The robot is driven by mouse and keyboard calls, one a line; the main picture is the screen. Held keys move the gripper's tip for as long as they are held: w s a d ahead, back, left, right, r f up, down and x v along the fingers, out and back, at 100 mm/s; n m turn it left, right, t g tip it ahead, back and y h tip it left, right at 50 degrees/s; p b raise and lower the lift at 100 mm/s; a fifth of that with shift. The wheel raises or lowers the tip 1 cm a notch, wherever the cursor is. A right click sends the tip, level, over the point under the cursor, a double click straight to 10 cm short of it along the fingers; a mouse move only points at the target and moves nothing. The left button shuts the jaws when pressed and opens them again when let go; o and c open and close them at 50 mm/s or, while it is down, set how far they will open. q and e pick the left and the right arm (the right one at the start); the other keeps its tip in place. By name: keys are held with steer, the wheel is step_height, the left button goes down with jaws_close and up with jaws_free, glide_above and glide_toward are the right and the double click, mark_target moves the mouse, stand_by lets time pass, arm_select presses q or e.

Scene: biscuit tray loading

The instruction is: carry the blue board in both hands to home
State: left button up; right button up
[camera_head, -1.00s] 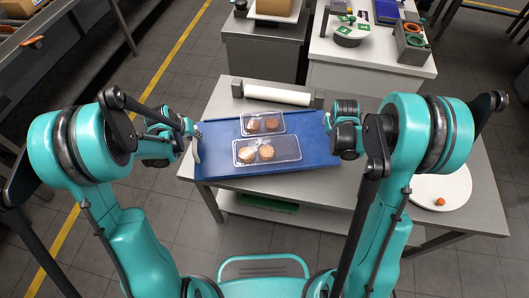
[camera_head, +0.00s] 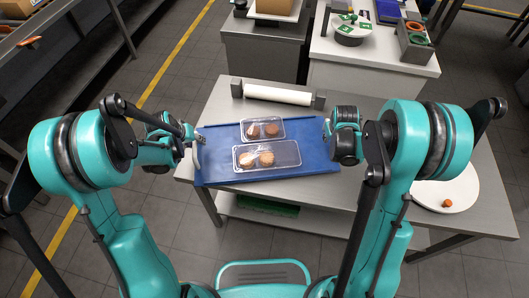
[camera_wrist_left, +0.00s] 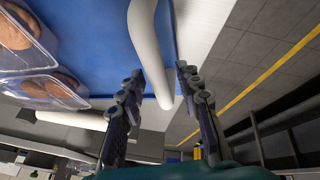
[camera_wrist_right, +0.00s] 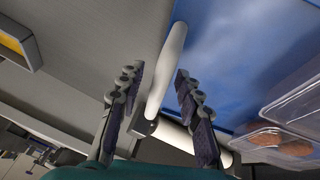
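The blue board (camera_head: 218,172) is at the near side of the grey table, roughly level, with a pale handle at each end. Two clear packs of round biscuits, a far one (camera_head: 262,129) and a near one (camera_head: 267,156), sit on it. Finger contact is partly hidden. I cannot tell whether the board clears the tabletop.
A white roller (camera_head: 278,95) between dark blocks lies on the grey table (camera_head: 222,98) behind the board. A white round plate (camera_head: 462,188) with a small orange-brown thing (camera_head: 447,203) is at the right. Other work tables stand behind. Floor shows at the left.

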arm_select(q)
steer(key=shift+r, duration=0.1)
arm_select(e)
steer(key=shift+r, duration=0.1)
arm_select(q)
steer(key=v, duration=1.1)
steer(key=shift+s+r, duration=0.2)
steer(key=shift+r, duration=0.15)
arm_select(e)
steer(key=v, duration=1.2)
